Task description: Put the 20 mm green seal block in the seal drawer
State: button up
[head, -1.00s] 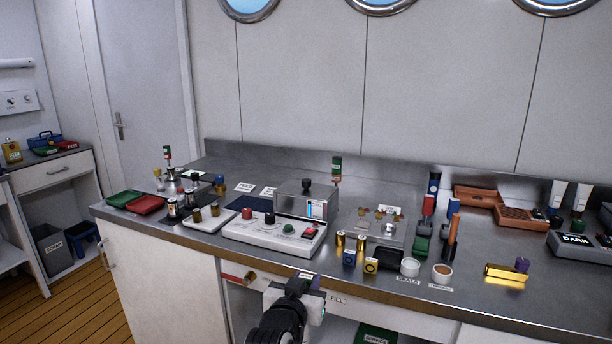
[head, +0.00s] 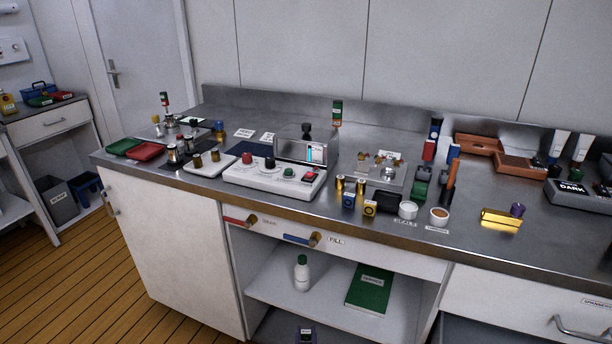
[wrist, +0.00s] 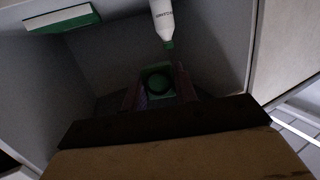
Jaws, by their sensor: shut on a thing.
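In the wrist view a green block (wrist: 158,73) with a dark round spot sits between the fingers of my gripper (wrist: 155,92). The gripper is shut on it; its size is not readable. In the head view a small dark shape with a pale label shows at the bottom edge; I cannot tell whether it is part of my gripper. No drawer clearly marked for seals is readable. A closed drawer with a metal handle (head: 583,330) is at the lower right, its label too small to read surely.
An open compartment under the counter (head: 395,232) holds a white bottle (head: 302,276) and a green book (head: 370,289). Brass-knobbed red (head: 238,220) and blue (head: 300,238) bars are on the counter front, the blue beside a FILL label. A wide brown surface (wrist: 170,150) crosses the lower wrist view.

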aim_at(307, 340)
jog(key=shift+f, duration=0.5)
jog(key=shift+s+d+f, duration=0.1)
jog(key=shift+s+f, duration=0.1)
jog(key=shift+f, duration=0.85)
